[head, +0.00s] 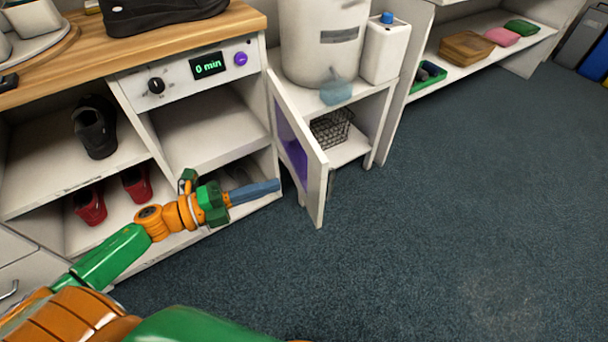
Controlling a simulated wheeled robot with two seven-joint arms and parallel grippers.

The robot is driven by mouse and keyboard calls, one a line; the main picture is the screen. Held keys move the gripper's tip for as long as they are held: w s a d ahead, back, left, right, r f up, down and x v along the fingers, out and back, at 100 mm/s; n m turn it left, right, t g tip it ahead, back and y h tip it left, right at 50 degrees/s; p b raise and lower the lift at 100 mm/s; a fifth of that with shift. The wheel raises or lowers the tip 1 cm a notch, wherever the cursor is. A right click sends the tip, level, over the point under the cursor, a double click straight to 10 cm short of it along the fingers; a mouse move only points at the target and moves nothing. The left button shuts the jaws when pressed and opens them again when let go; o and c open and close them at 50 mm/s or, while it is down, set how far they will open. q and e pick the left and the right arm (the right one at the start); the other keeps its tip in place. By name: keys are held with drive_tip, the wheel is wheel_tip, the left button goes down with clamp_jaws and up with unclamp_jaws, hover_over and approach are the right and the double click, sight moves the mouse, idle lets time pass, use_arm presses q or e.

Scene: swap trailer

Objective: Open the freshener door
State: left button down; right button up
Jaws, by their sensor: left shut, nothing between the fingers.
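The freshener door (317,190) stands swung out from the cabinet front, with its purple inner panel (291,145) facing left. The freshener (185,80) has a dial, a green "0 min" display and a purple button; the compartment below them is uncovered and looks empty. My left gripper (272,187) is shut and empty, in front of the lower shelf. It points right, just left of the door's lower part; a gap or touch is hard to judge. My right gripper is not in view.
Dark shoes (95,126) and red shoes (90,206) are on the left shelves. A wire basket (331,128) is behind the door, below a large white bin (322,45) and a white jug (385,48). The blue-grey floor (450,220) at right is clear.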

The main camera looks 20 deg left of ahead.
sight(319, 171)
use_arm(q)
drive_tip(key=x, duration=0.8)
drive_tip(key=shift+w, duration=0.1)
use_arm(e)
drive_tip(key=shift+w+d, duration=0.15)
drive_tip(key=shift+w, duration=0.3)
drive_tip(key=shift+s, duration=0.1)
